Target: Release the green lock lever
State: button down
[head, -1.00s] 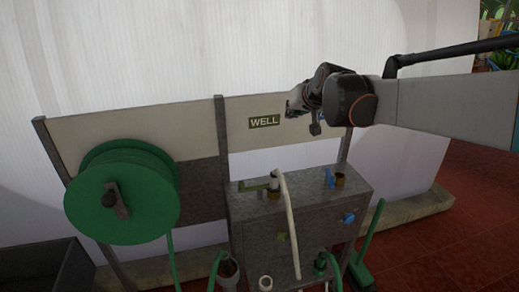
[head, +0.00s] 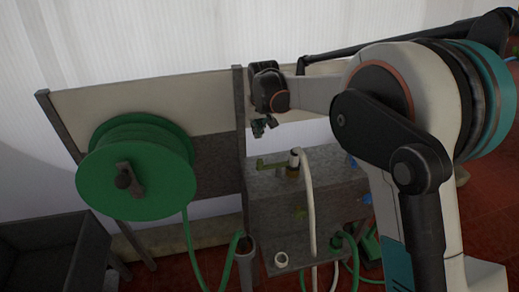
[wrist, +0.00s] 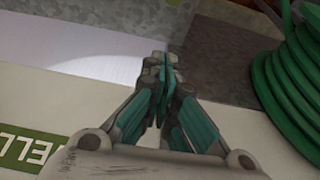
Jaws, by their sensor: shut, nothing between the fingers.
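A green lever (head: 272,164) lies flat on top of the grey metal box (head: 270,190), beside the upright fitting with the pale hose (head: 307,205). I cannot tell for sure which of these is the lock lever. My gripper (head: 262,130) is shut and empty. In the head view it shows above the green lever, apart from it. In the wrist view the closed fingers (wrist: 167,65) point across the pale board; neither green piece on the box shows there.
A green hose reel (head: 125,180) hangs on the left; it also shows in the wrist view (wrist: 285,90). The green WELL sign (wrist: 30,148) appears upside down in the wrist view. A grey post (head: 240,150) stands beside my gripper. A dark bin (head: 50,255) is lower left.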

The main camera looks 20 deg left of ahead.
notch_tip(320, 180, down, 9)
jog(key=b, duration=0.3)
jog(key=shift+s+d+f+b, duration=0.2)
jog(key=shift+s+b, duration=0.1)
jog(key=shift+b, duration=0.05)
dwell(0.5)
jog(key=shift+s, duration=0.1)
dwell(0.3)
